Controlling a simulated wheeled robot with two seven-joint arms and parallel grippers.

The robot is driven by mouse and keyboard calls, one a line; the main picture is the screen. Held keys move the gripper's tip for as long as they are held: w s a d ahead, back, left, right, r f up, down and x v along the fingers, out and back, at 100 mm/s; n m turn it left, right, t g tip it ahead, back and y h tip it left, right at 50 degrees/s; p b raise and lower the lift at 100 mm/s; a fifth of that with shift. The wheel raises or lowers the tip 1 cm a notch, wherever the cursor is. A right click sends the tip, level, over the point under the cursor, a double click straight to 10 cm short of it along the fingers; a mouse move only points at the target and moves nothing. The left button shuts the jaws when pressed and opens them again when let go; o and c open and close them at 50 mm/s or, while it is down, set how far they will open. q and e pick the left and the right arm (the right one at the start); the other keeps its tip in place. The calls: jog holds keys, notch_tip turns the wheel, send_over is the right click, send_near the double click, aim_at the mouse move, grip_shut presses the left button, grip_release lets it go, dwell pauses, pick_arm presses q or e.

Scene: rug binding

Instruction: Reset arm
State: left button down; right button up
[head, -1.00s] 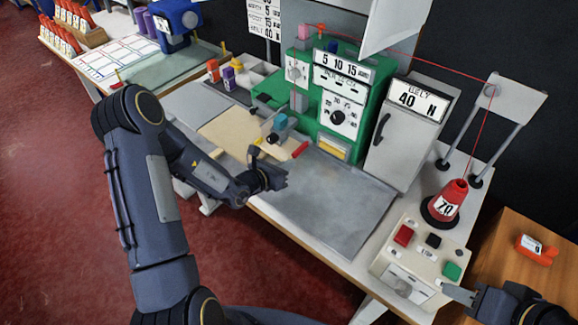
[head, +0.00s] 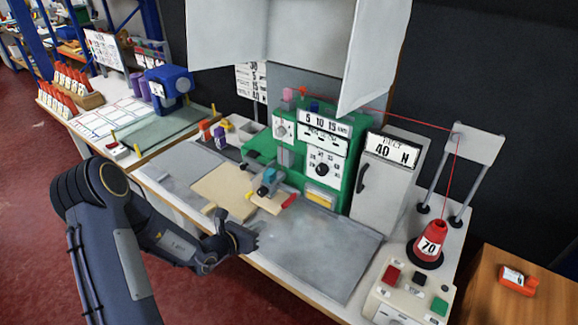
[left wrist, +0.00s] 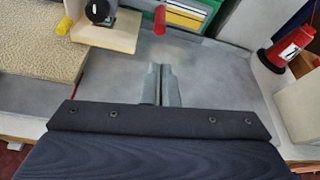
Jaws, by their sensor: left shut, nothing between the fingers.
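My left arm comes in from the left in the head view. Its gripper (head: 252,233) is over the front part of the grey metal work surface (head: 318,252), to the right of the beige rug piece (head: 222,194). In the left wrist view the left gripper's fingers (left wrist: 161,85) are together with nothing between them. The green machine (head: 322,155) stands behind, with a small blue-grey clamp (head: 268,183) on a wooden block in front of it. The rug piece also shows at the left of the left wrist view (left wrist: 38,48). My right gripper is not in view.
A red cone marked 70 (head: 429,246) hangs on a red thread at the right. A control box (head: 408,297) with red, black and green buttons is at the front right. A grey cabinet marked 40 N (head: 383,180) stands beside the machine. The grey surface's front right is clear.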

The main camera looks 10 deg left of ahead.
pick_arm(q)
jog(key=s+d+r+m+g+h, duration=0.3)
jog(key=s+d+r+m, duration=0.2)
jog(key=s+r+m, duration=0.35)
jog(key=s+d+r+m+g+h, duration=0.3)
jog(key=s+d+r+m, duration=0.25)
jog(key=r+m, duration=0.5)
jog(key=s+a+m+y, duration=0.3)
jog(key=s+m, duration=0.3)
jog(key=s, duration=0.2)
jog(key=s+a+m+g+y, duration=0.1)
jog(key=s+a+m+y, duration=0.3)
jog(key=s, duration=0.4)
jog(key=m+y, duration=0.1)
jog(key=m, duration=0.1)
jog(key=shift+s+m, duration=0.35)
jog(key=shift+m, duration=0.05)
jog(key=shift+a+f, duration=0.1)
